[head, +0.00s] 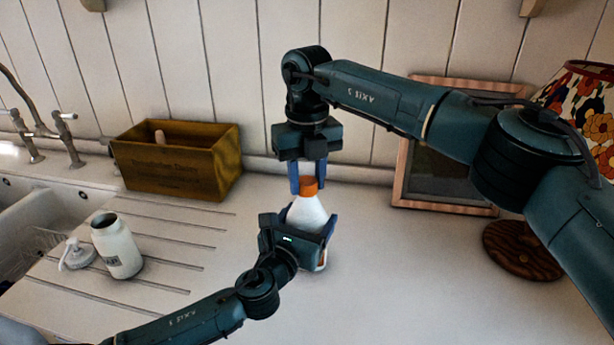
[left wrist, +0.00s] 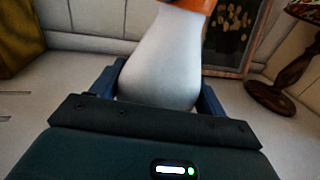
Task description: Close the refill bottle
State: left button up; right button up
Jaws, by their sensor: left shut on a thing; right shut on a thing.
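The refill bottle (head: 307,214) is white with an orange cap (head: 309,186) and stands upright on the counter. My left gripper (head: 312,232) is shut around the bottle's body from the front. In the left wrist view the white bottle (left wrist: 165,65) sits between the blue fingers, and the orange cap (left wrist: 195,5) is cut off at the top edge. My right gripper (head: 308,178) comes down from above and is shut on the orange cap, a finger at each side. The cap sits at the bottle's neck; whether it is screwed tight I cannot tell.
A white jar (head: 116,246) and a pump top (head: 76,254) are on the ridged drainer at left, beside the sink (head: 28,220). A wooden box (head: 178,160) stands behind. A picture frame (head: 455,208) and a lamp (head: 522,250) stand at right. The front counter is clear.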

jog(key=m, duration=0.8)
jog(key=o, duration=1.1)
jog(key=shift+o, duration=0.2)
jog(key=shift+r, duration=0.1)
notch_tip(320, 180, up, 12)
pick_arm(q)
jog(key=o, duration=2)
jog(key=shift+c, duration=0.2)
